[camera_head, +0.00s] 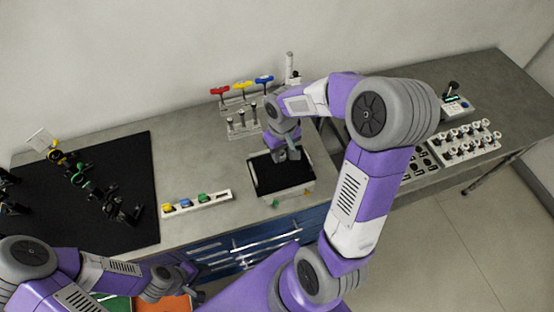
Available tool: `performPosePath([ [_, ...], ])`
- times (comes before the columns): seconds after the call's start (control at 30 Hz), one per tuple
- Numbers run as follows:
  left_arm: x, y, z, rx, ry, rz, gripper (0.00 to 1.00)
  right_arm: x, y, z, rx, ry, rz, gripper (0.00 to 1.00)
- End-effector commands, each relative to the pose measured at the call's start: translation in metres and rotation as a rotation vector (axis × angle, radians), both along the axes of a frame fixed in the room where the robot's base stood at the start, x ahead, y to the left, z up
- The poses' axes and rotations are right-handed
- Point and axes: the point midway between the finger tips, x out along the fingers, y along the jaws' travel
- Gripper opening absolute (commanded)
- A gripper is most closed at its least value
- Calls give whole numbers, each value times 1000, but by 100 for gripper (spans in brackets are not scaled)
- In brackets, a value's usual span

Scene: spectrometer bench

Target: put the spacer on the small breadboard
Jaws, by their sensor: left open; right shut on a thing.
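The small breadboard (268,178) appears to be the black, light-edged rectangle near the bench's front edge. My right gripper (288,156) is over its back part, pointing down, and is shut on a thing. That thing is probably the spacer, but it is too small and too hidden by the fingers to make out clearly. I cannot tell whether it touches the board. My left gripper (188,272) is open, low at the bottom left, in front of the bench.
A large black breadboard (125,190) with optical mounts lies left. A white strip (215,200) holds coloured pieces. A rack (242,110) with red, yellow and blue drivers stands behind my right gripper. Several knobs or posts (465,145) stand right. Green and orange surfaces show below my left gripper.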

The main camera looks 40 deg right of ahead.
Motion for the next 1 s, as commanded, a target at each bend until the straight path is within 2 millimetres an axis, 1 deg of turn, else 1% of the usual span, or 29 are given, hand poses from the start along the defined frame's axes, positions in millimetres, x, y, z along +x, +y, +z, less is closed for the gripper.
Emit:
performPosePath([
  [0.03,0,0,-1,0,0,0,43,-1,0,-12,1,5,1,5],
  [0.1,0,0,-2,0,0,0,43,-1,1,-22,1,4,1,5],
  [0.27,0,0,-3,0,-1,0,43,0,0,-36,1,3,1,5],
  [0.4,0,0,-5,0,-1,0,43,0,1,-57,1,3,1,5],
  [0.47,0,0,-5,0,-1,0,43,0,1,-63,1,3,2,5],
  [0.57,0,0,-5,0,-1,0,43,0,0,-68,0,0,1,5],
  [0.77,0,0,-5,0,-1,0,43,0,0,-67,0,-1,1,5],
  [0.9,1,0,-10,0,-1,0,43,0,0,-71,0,-1,1,5],
  [0.93,1,0,-10,0,-1,0,43,0,0,-72,0,-1,1,36],
  [1.0,0,0,-9,0,-1,0,43,0,0,-70,0,-1,1,46],
])
